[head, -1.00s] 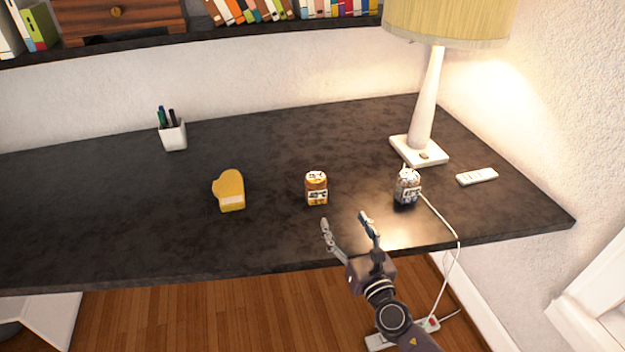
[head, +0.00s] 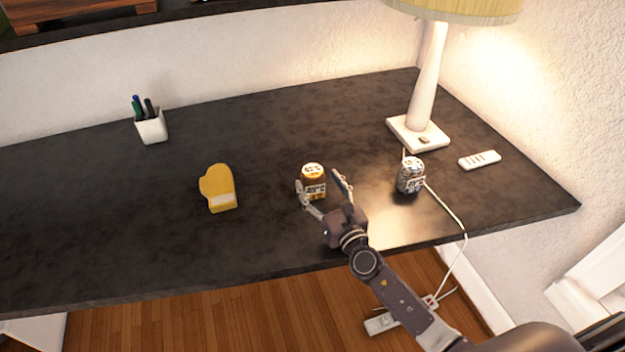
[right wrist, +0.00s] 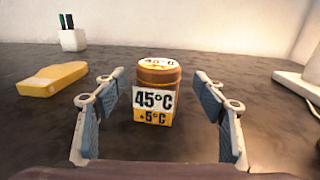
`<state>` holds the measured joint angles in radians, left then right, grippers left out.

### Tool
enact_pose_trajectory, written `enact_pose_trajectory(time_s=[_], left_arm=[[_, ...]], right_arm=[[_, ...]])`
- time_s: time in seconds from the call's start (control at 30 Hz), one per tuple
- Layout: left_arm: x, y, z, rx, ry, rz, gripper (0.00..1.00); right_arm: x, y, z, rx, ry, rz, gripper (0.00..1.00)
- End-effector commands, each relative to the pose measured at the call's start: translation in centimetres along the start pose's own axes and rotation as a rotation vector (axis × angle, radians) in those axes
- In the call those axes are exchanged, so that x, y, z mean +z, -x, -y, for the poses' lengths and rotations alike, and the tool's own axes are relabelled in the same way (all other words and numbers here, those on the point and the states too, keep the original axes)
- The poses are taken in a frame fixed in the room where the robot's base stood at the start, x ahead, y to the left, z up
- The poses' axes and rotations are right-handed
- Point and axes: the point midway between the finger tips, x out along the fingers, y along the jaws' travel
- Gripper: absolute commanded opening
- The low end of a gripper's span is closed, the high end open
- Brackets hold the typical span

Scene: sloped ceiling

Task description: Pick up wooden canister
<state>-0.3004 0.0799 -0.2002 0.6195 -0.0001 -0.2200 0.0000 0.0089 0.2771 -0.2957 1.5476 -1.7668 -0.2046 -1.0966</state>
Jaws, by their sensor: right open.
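The wooden canister (head: 313,183) is a small orange-brown can with a white "45°C" label, upright on the dark desk. In the right wrist view the canister (right wrist: 156,92) stands centred just beyond the fingertips, between the lines of the two fingers. My right gripper (head: 322,182) is open and empty, low over the desk at the near side of the canister. In the right wrist view its blue-padded fingers (right wrist: 160,90) are spread wide on either side. A second, grey-white labelled can (head: 410,175) stands to the right. My left gripper is not in view.
A yellow mitt-like object (head: 218,187) lies left of the canister. A white pen cup (head: 151,126) stands at the back left. A lamp (head: 425,90), a remote (head: 480,160) and a white cable (head: 452,212) are on the right. The desk (head: 260,250) is clear in front.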

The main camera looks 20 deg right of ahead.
Motion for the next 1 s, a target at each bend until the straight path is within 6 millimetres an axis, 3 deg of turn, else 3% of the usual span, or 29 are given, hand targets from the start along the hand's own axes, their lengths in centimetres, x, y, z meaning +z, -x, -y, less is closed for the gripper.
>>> enact_pose_trajectory(time_s=[0.23, 0.57, 1.0], left_arm=[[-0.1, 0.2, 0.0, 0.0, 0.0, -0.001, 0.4], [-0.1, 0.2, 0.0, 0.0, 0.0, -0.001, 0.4], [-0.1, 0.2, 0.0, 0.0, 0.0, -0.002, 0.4]], right_arm=[[0.3, -3.2, -0.2, -0.001, -0.001, 0.002, 0.64], [0.3, -3.7, -0.2, 0.0, -0.001, 0.001, 0.63], [0.3, -3.7, -0.2, -0.001, -0.001, 0.002, 0.16]])
